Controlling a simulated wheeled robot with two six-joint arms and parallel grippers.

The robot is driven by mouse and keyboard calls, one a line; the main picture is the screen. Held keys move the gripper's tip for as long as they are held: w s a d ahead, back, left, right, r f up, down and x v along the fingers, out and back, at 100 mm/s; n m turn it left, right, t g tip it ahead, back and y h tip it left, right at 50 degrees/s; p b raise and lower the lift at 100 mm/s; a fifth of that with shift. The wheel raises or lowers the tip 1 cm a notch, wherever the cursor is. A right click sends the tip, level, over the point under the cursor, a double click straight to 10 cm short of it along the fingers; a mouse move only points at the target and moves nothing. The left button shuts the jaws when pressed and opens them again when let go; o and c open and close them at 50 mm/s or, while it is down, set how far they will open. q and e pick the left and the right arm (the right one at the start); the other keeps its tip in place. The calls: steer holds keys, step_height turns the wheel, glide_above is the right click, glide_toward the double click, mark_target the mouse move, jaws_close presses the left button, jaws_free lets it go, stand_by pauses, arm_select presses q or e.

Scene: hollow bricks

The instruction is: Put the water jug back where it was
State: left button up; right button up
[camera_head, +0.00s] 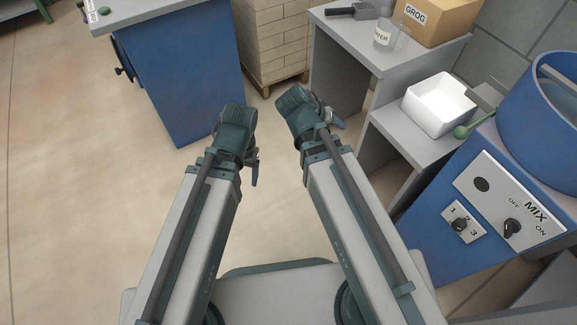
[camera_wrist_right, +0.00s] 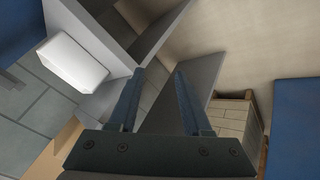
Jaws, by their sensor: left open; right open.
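The water jug (camera_head: 382,37), a clear vessel with a partly readable white label, stands upright on the grey upper shelf (camera_head: 345,30) at the top right of the head view. It is beside the GROG box. My right gripper (camera_head: 334,118) is below and left of the jug in the picture, apart from it. In the right wrist view its two blue fingers (camera_wrist_right: 157,100) are spread with nothing between them. My left gripper (camera_head: 254,170) is further left over open floor, also open, with nothing visible in it. No jug is recognisable in the right wrist view.
A GROG box (camera_head: 440,18) and a dark tool (camera_head: 352,12) share the upper shelf. A white tray (camera_head: 440,103) sits on the lower shelf, near a green-ended tool (camera_head: 461,131). The blue mixer (camera_head: 455,215) is right. Bricks (camera_head: 272,40) and a blue cabinet (camera_head: 185,80) stand behind.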

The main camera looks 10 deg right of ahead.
steer(key=s+a+f+n+g+y, duration=0.2)
steer(key=s+a+n, duration=0.1)
steer(key=s+a, duration=0.2)
steer(key=s+a+f+n+g+y, duration=0.2)
steer(key=s+a+n+y, duration=0.1)
steer(key=a, duration=0.6)
steer(key=shift+s+a+f+n, duration=0.2)
steer(key=shift+s+f+n, duration=0.2)
steer(key=shift+s+n, duration=0.6)
steer(key=shift+s, duration=0.15)
step_height(320, 180, up, 31)
steer(key=p, duration=3)
steer(key=shift+f+y+p, duration=0.2)
steer(key=shift+y+p, duration=0.1)
steer(key=shift+p, duration=0.05)
